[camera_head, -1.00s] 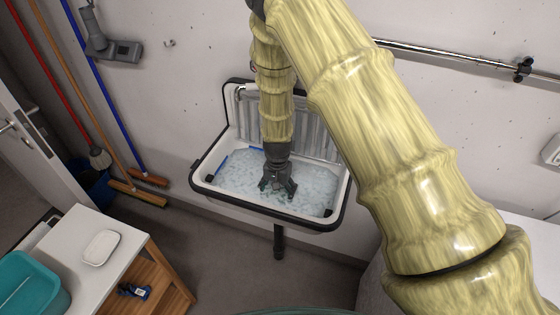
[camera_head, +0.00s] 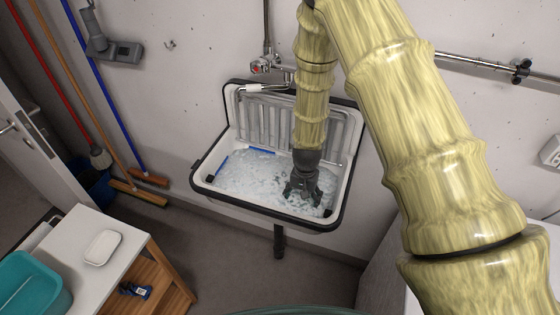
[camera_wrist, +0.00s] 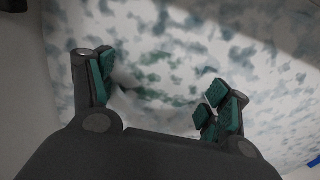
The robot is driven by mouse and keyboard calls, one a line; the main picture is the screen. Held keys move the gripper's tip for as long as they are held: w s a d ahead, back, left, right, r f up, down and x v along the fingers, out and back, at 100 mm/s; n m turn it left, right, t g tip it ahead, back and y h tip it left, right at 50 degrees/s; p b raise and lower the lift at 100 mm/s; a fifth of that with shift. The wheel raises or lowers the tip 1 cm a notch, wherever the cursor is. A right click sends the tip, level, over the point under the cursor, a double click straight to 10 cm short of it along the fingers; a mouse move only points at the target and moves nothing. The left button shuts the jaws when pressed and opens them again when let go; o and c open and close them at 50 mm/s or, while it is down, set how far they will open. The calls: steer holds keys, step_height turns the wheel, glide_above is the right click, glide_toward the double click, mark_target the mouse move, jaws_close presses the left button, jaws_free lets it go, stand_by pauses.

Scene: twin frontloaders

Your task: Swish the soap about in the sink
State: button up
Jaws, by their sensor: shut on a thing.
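The sink (camera_head: 268,213) is a white basin with a dark rim, mounted on the wall and filled with pale, foamy water (camera_head: 245,180). My gripper (camera_head: 303,196) points down into the right part of the basin, its fingertips at the water. In the wrist view my gripper (camera_wrist: 155,92) has its green-padded fingers apart, around a pale, blurred shape, the soap (camera_wrist: 127,78). The soap's outline is hard to tell from the bluish-white suds, and in the head view it is hidden by the gripper and foam.
The sink's ribbed back panel and a wall tap (camera_head: 262,66) stand behind my arm. A low table at the left bears a white dish (camera_head: 103,247) and a teal tub (camera_head: 33,285). Brooms lean on the left wall. Open floor lies below the sink.

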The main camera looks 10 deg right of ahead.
steer(key=shift+s+d, duration=0.25)
steer(key=shift+d, duration=0.2)
steer(key=shift+a, duration=0.15)
steer(key=shift+w+a, duration=0.45)
steer(key=shift+a, duration=0.25)
steer(key=shift+w+a, duration=0.4)
steer(key=shift+a, duration=0.3)
steer(key=shift+w+a, duration=0.45)
steer(key=shift+a, duration=0.25)
step_height(320, 180, up, 16)
steer(key=p, duration=1)
steer(key=shift+f, duration=0.2)
